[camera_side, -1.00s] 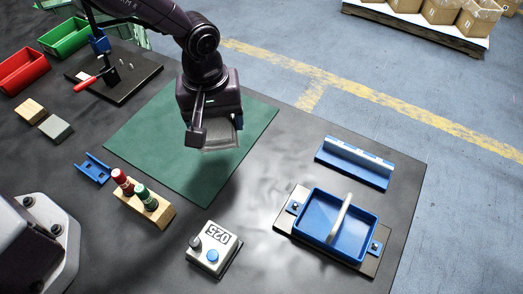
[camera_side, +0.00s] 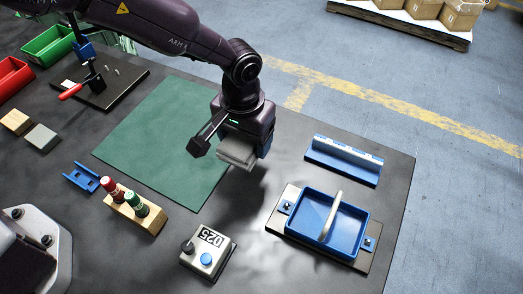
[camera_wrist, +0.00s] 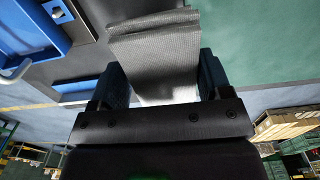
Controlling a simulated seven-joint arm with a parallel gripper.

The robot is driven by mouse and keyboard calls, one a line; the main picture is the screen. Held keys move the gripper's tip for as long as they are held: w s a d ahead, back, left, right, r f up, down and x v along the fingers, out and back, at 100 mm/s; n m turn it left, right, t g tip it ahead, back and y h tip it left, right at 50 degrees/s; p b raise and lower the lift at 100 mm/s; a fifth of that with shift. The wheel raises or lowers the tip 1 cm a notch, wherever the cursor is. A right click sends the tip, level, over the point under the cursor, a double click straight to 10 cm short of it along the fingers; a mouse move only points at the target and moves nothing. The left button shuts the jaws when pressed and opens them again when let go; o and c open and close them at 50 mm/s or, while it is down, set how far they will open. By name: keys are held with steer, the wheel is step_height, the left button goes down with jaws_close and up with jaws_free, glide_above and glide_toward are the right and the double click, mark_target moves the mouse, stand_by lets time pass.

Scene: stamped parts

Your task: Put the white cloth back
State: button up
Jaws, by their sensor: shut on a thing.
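The white cloth (camera_side: 238,154) looks pale grey and is folded in layers. My gripper (camera_side: 246,142) is shut on it and holds it above the table, near the right edge of the green mat (camera_side: 150,135). In the wrist view the cloth (camera_wrist: 155,50) sits between the two dark blue fingers of my gripper (camera_wrist: 160,85) and sticks out past them. Part of the cloth is hidden by the fingers and the gripper body in the side view.
A blue tray (camera_side: 291,218) with a pale handle-like bar lies to the right, with a blue rack (camera_side: 343,170) behind it. A device marked 025 (camera_side: 208,250) and a wooden block (camera_side: 137,212) with red and green bottles stand in front. Dark table around the tray is clear.

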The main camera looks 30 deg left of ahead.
steer(key=w+f, duration=0.1)
steer(key=d+f, duration=0.1)
steer(key=w+f, duration=0.1)
steer(key=f, duration=0.1)
steer(key=shift+w+d, duration=0.35)
steer(key=shift+d, duration=0.05)
steer(key=shift+f, duration=1.6)
steer(key=shift+f, duration=0.1)
steer(key=o, duration=0.9)
